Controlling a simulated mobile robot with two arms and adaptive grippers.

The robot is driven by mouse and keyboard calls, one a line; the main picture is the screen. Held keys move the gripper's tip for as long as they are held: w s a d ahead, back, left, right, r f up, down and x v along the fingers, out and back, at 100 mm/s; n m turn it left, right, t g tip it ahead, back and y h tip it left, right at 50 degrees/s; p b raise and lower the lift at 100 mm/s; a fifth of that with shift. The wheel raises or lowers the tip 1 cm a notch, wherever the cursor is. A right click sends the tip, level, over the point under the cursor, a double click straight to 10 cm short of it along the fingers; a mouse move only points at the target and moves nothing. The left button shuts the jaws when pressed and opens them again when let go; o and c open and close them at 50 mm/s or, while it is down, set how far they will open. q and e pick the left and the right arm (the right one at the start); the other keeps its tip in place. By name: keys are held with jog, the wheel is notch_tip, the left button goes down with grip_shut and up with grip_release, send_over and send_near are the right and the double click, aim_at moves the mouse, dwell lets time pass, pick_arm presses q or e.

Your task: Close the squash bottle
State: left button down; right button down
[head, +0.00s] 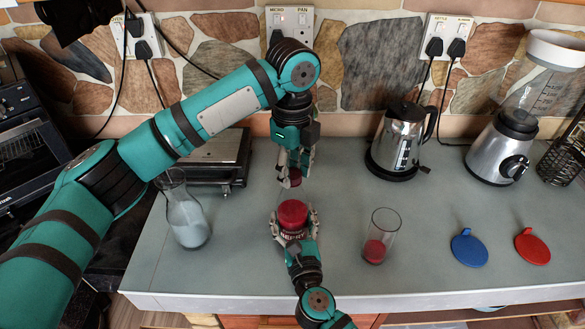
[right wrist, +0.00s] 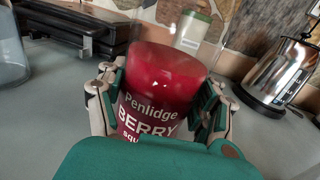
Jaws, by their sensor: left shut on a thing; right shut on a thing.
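The squash bottle (head: 292,212) is red and stands on the grey counter near its front edge, with its label facing my right gripper. In the right wrist view the bottle (right wrist: 158,85) reads "Penlidge BERRY". My right gripper (head: 294,221) is shut around it, one finger on each side. My left gripper (head: 291,172) points down, a little behind and above the bottle in the head view. It is shut on a small dark red cap (head: 293,178), which is apart from the bottle. The bottle's mouth cannot be made out clearly.
A glass (head: 381,236) with red drink stands right of the bottle, and a glass carafe (head: 187,215) of pale liquid stands left. A steel kettle (head: 401,142) and a blender (head: 510,135) are at the back. Blue (head: 468,248) and red (head: 532,247) discs lie at the right.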

pick_arm(q)
jog(key=c, duration=0.9)
grip_release()
jog(key=shift+r, duration=0.15)
jog(key=shift+r, duration=2.15)
jog(key=shift+c, duration=0.4)
jog(key=n, duration=0.2)
jog(key=r+n, duration=0.1)
jog(key=n, duration=0.1)
jog(key=shift+d, duration=0.15)
jog(key=n, duration=0.2)
jog(key=r+n, duration=0.1)
jog(key=n, duration=0.1)
jog(key=shift+n, duration=0.3)
jog(key=n, duration=0.3)
jog(key=shift+r+n, duration=0.4)
jog(key=n, duration=0.3)
jog(key=shift+r+n, duration=0.35)
jog(key=shift+n, duration=0.05)
